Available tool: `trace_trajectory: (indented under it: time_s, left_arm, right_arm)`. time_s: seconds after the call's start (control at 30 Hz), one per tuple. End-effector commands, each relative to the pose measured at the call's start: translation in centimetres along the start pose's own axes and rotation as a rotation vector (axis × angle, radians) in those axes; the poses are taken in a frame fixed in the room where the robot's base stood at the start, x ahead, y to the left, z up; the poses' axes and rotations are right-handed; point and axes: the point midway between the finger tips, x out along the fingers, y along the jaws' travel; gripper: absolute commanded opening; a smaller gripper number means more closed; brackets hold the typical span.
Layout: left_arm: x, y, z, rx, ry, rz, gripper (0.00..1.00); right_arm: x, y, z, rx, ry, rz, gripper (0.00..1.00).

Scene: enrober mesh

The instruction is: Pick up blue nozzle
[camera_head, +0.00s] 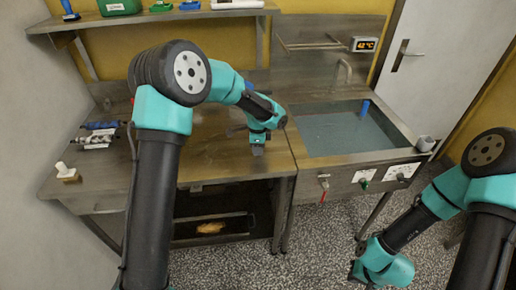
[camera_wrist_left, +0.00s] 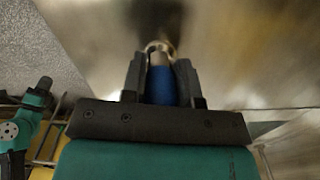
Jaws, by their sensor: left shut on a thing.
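My left gripper (camera_head: 257,150) is over the right part of the steel worktop, near its front edge. In the left wrist view its two dark fingers (camera_wrist_left: 160,75) are shut on the blue nozzle (camera_wrist_left: 160,88), one on each side. The nozzle has a blue body and a paler, metallic-looking tip pointing away from the wrist. In the head view I cannot make the nozzle out at the gripper. My right gripper (camera_head: 357,272) is low at the bottom right, over the speckled floor, and its fingers are not clear.
A sink (camera_head: 345,132) with a blue cylinder (camera_head: 364,107) at its back lies right of the worktop (camera_head: 215,160). Blue-handled tools (camera_head: 100,133) and a white piece on a wooden base (camera_head: 67,173) lie at the left. A shelf (camera_head: 150,18) runs above.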

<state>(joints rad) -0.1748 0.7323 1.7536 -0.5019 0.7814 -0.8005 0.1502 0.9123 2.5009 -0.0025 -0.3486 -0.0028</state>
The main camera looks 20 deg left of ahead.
Motion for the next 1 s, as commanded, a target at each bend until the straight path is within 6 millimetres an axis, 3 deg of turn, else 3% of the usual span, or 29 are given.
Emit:
trace_trajectory:
  time_s: [0.27, 0.57, 0.77, 1.0]
  left_arm:
    - [-0.6, 0.0, 0.0, 0.000, 0.000, -0.001, 0.03]
    - [-3.5, -0.1, -0.1, 0.001, 0.001, -0.003, 0.03]
    - [-3.8, 2.3, -0.2, 0.002, 0.000, 0.001, 0.03]
    - [-4.3, 7.0, -0.5, 0.004, -0.001, 0.000, 0.03]
  right_arm:
    - [0.0, 0.0, 0.0, 0.000, 0.000, 0.000, 0.00]
    - [0.0, 0.0, 0.0, 0.000, 0.000, 0.000, 0.00]
    - [0.0, 0.0, 0.0, 0.000, 0.000, 0.000, 0.00]
    - [0.0, 0.0, 0.0, 0.000, 0.000, 0.000, 0.00]
